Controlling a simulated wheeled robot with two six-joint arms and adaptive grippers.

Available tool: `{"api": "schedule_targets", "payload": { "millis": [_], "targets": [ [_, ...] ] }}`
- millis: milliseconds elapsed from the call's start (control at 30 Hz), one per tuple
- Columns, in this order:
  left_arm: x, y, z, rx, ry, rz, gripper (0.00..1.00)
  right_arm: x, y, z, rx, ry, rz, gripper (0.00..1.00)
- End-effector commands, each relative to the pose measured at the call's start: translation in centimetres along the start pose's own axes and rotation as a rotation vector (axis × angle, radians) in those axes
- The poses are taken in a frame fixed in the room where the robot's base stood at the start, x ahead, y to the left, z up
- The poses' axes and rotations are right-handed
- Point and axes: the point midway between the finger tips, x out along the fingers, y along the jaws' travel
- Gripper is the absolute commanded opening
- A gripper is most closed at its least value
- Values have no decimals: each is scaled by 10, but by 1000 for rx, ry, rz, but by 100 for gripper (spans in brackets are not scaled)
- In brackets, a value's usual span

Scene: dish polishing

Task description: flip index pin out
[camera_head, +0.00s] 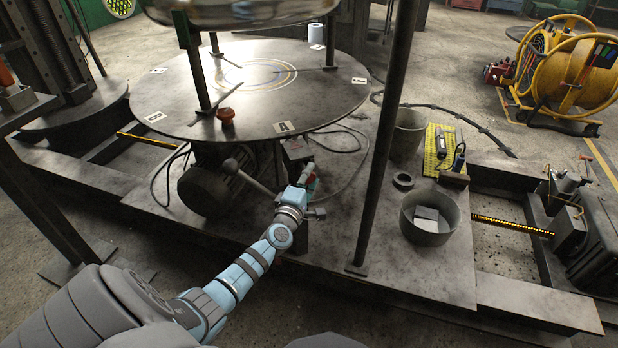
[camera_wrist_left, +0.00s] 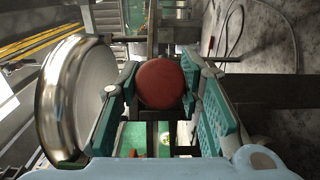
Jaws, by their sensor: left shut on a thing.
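My left gripper (camera_head: 307,178) is below the turntable's front edge, beside a small grey box (camera_head: 297,149). In the left wrist view a round red knob (camera_wrist_left: 160,83) sits between the two teal finger pads, and the left gripper (camera_wrist_left: 163,88) is shut on it. The knob hides whatever pin or shaft lies behind it. I cannot tell whether the pin is in or out. My right gripper is not in view.
A shiny metal dish (camera_head: 240,10) stands above the turntable on posts. A dark upright post (camera_head: 385,140) rises right of my gripper. A motor (camera_head: 205,188) sits under the turntable at left. Grey buckets (camera_head: 430,216) stand on the base plate at right, and cables lie nearby.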

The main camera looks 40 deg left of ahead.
Motion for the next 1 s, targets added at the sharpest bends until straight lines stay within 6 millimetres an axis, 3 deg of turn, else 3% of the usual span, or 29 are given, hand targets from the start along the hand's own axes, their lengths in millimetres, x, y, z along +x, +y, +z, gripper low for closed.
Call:
{"api": "schedule_targets", "payload": {
  "millis": [167, 400, 633, 667, 700, 800, 1000],
  "targets": [
    [-3, 0, 2, 0, 0, -2, 0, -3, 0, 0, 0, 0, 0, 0],
    [-25, 1, 20, -2, 0, -3, 0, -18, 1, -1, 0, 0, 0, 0],
    [-25, -2, 22, -2, -2, -4, 0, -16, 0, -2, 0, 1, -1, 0],
    [-25, -2, 22, -2, -2, -4, 36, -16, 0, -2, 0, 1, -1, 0],
    [-25, -2, 22, -1, -3, -4, 43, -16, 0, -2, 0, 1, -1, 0],
    [-25, -2, 21, -1, -1, -3, 54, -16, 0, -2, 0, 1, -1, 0],
    [-25, -1, 20, 0, 0, -1, 54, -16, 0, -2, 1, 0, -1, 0]
  ]
}}
